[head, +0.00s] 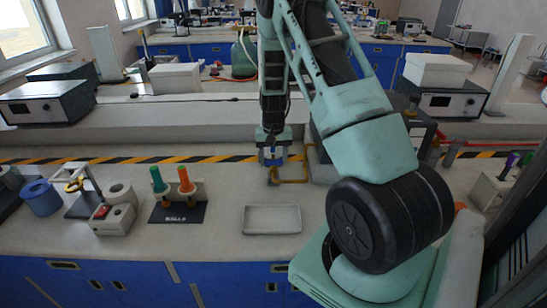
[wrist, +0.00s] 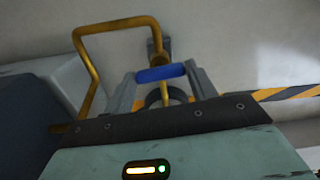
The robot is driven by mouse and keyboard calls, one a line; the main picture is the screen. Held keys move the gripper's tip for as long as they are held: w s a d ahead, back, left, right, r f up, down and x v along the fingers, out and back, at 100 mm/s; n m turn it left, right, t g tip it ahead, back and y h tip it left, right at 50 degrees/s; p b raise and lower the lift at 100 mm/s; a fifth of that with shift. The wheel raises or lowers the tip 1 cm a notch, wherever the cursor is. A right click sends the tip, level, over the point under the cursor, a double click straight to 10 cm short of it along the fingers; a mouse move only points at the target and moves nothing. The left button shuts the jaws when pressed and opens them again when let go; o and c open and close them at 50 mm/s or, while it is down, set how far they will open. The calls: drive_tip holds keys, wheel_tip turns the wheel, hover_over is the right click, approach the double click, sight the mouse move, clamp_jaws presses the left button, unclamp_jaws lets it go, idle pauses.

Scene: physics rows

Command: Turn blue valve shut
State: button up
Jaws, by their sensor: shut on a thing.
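The blue valve handle (wrist: 160,74) lies between the two grey fingers of my gripper (wrist: 158,80) in the wrist view. The fingers are shut on it, one at each end. In the head view my gripper (head: 272,153) points down at the blue handle (head: 273,162), which shows only in part. A yellow pipe (head: 292,180) runs beside and below the valve. The same pipe (wrist: 92,62) bends up and across at the left in the wrist view. The valve body is mostly hidden by my gripper.
A shallow empty tray (head: 271,219) lies on the bench in front of the valve. A black stand (head: 178,212) with a green and an orange handle is to its left. A dark box (wrist: 35,110) is close at the left in the wrist view.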

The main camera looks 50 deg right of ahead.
sight(274, 160)
drive_tip(key=shift+m, duration=0.6)
drive_tip(key=shift+d+r, duration=0.1)
drive_tip(key=o, duration=1)
wheel_tip(274, 160, up, 17)
drive_tip(key=shift+r+b, duration=0.15)
drive_tip(key=shift+b, duration=0.7)
